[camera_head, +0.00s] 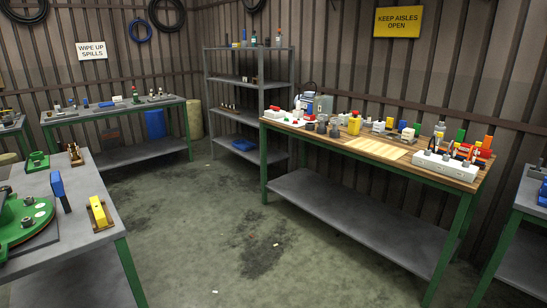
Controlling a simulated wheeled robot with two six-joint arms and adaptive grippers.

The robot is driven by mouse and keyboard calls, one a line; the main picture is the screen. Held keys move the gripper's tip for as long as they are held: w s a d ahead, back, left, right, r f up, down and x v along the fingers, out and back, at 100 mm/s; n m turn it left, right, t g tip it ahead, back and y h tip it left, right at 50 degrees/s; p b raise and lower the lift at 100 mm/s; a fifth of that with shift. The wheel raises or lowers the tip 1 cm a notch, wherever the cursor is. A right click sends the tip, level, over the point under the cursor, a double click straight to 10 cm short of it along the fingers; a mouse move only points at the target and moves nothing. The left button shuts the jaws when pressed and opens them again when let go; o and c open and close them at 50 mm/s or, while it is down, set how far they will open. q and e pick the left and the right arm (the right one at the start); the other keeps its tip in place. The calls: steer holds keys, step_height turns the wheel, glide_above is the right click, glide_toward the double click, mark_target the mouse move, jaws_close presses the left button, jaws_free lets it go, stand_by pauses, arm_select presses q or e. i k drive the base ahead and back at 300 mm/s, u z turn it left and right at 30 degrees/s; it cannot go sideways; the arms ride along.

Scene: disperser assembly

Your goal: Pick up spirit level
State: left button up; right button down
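No object in view is clearly recognisable as a spirit level. A short yellow piece (98,211) in a brown holder sits near the right edge of the near-left grey table (82,246); it may be the spirit level, but it is too small to tell. Neither of my grippers is in view, and nothing is seen being held.
A green round fixture (27,214) and an upright blue piece (58,185) share the near-left table. A wooden-topped workbench (325,139) with many small items stands at the right. A grey shelf rack (243,82) stands behind. The concrete floor (235,225) between is mostly clear.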

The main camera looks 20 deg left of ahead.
mark_target(101, 218)
steer(key=u, duration=0.65)
steer(key=i, duration=1.15)
steer(key=u, duration=0.4)
